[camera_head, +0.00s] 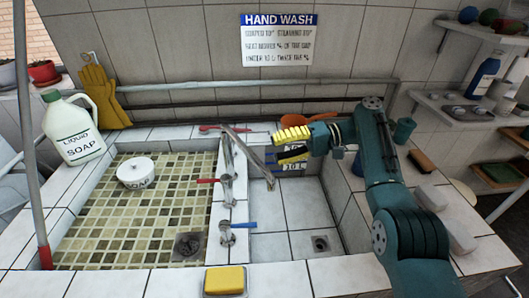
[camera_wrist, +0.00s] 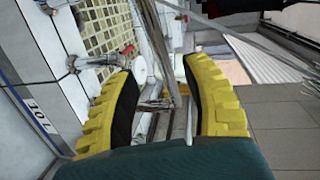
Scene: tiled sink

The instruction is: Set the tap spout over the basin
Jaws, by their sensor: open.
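The metal tap stands on the white divider (camera_head: 240,214) between two basins, with a red handle (camera_head: 206,181) and a blue handle (camera_head: 243,225). Its long spout (camera_head: 252,158) slants to the right, its tip appearing above the white-tiled right basin (camera_head: 283,214). The left basin (camera_head: 110,222) has greenish mosaic tiles. My gripper (camera_head: 278,148) is open, just right of the spout, its yellow fingers pointing left. In the wrist view the spout (camera_wrist: 156,42) shows in the gap between my open fingers (camera_wrist: 160,70); I cannot tell whether it touches either finger.
A soap jug (camera_head: 72,130) and yellow gloves (camera_head: 103,97) are at the back left. A yellow sponge (camera_head: 224,280) lies on the front rim. A pipe (camera_head: 240,84) runs along the back wall; shelves (camera_head: 465,108) hang at right.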

